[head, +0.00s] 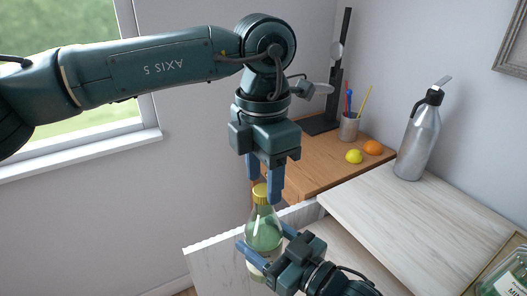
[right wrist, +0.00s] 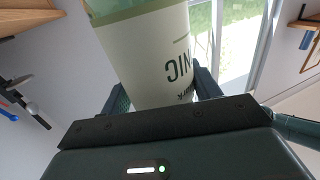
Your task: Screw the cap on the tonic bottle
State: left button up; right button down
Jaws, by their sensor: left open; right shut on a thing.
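The tonic bottle (head: 264,228) is clear greenish glass with a pale label, and it stands roughly upright in the head view. A yellow cap (head: 260,193) sits at the top of its neck; how tightly it is seated I cannot tell. My left gripper (head: 262,191) points down from above, open, with its blue fingers at either side of the cap. My right gripper (head: 261,236) is shut on the bottle's body. In the right wrist view the label (right wrist: 150,60) fills the space between the fingers, with part of the lettering showing; the cap is out of that view.
A whitish wooden counter (head: 400,215) spreads to the right, with a steel flask (head: 418,135) on it. Behind is a brown shelf (head: 320,165) with a lemon (head: 354,156), an orange (head: 372,147) and a pencil cup (head: 349,127). A glass jar (head: 508,280) is at the lower right.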

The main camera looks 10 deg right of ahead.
pick_arm(q)
jog(key=shift+f, duration=0.8)
jog(key=c, duration=1)
jog(key=o, duration=1.2)
jog(key=shift+c, duration=0.2)
notch_tip(320, 180, up, 12)
